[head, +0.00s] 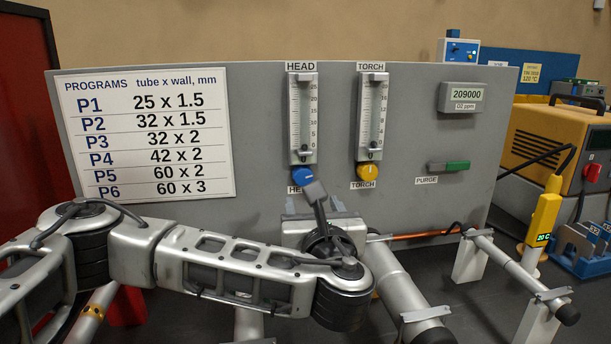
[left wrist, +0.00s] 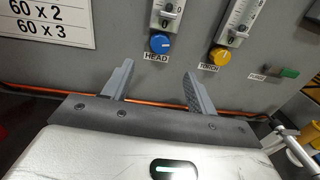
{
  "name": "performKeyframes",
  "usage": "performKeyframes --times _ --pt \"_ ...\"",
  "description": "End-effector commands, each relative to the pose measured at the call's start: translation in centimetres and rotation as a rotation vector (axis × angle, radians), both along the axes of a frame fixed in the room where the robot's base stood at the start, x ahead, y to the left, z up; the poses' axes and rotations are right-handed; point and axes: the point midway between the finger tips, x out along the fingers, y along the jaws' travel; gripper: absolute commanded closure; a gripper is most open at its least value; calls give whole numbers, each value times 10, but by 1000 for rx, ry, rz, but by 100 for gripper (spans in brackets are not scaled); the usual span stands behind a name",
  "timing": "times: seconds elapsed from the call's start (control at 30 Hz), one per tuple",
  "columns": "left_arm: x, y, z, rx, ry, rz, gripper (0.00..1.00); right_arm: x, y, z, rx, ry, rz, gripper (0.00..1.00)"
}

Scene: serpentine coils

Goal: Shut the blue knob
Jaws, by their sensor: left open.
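The blue knob (head: 303,174) sits under the HEAD flow meter (head: 302,115) on the grey panel. It also shows in the left wrist view (left wrist: 160,43), above the HEAD label. My left gripper (left wrist: 158,72) is open and empty, its two grey fingers spread below the knob, apart from it in the picture. In the head view my left arm reaches in from the left and its gripper (head: 313,205) is just below the knob; part of my wrist overlaps the HEAD label and the knob's lower edge. My right gripper is in neither view.
A yellow knob (head: 369,172) is under the TORCH meter (head: 372,115), close to the right. A green and grey PURGE switch (head: 450,166) and a readout of 209000 (head: 467,95) are farther right. A copper-coloured tube (head: 425,234) runs low along the panel. A program chart (head: 145,135) hangs left.

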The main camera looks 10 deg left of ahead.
Motion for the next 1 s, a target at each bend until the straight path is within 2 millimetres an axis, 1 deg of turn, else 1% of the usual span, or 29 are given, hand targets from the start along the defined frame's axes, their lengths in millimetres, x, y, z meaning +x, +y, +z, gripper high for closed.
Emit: performKeyframes --times 0.03,0.3,0.5,0.6,0.7,1.0 --pt "11 6 3 1 -1 6 42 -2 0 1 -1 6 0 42" --pt "66 27 3 0 -1 6 42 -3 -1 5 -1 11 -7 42" --pt "97 37 1 0 1 3 42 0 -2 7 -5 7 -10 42" --pt "106 40 0 0 1 3 42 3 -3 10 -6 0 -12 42" --pt "111 42 0 -1 2 1 42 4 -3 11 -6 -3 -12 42" --pt "113 42 0 -1 2 1 42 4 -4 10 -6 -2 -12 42"
